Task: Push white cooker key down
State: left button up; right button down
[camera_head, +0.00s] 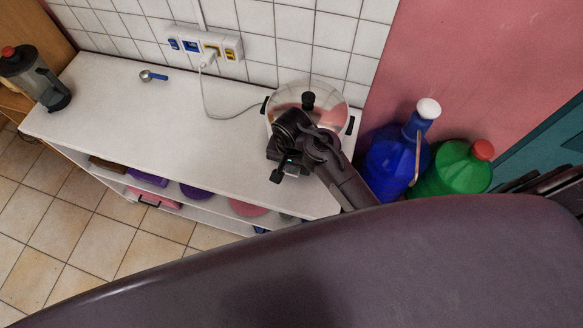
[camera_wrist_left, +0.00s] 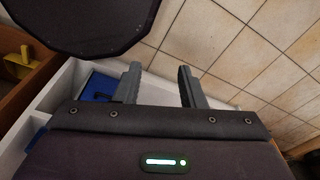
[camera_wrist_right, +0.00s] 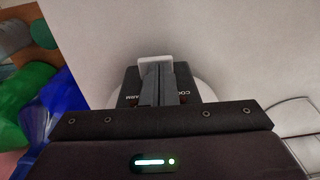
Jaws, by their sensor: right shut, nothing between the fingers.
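The cooker (camera_head: 326,96) stands at the right end of the white counter, with a shiny lid, a black knob and black side handles. My right gripper (camera_head: 276,178) is in front of it and hides its front. In the right wrist view my right gripper (camera_wrist_right: 160,68) is shut and empty, over the cooker's black panel (camera_wrist_right: 129,88) with partly covered lettering. The white key (camera_wrist_right: 143,60) shows just beyond the fingertips, partly hidden by them; I cannot tell whether they touch. My left gripper (camera_wrist_left: 160,72) is open and empty, away from the cooker.
A white socket strip (camera_head: 205,44) on the tiled wall feeds the cooker's cable. Blue (camera_head: 390,165) and green (camera_head: 455,170) jugs stand right of the counter. A blue-handled scoop (camera_head: 152,76) and a blender jug (camera_head: 38,78) are at left. The counter's middle is clear.

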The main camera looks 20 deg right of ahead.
jog(key=shift+d+r+g, duration=0.25)
jog(key=shift+r+g, duration=0.15)
jog(key=shift+d+r, duration=0.1)
jog(key=shift+r, duration=0.2)
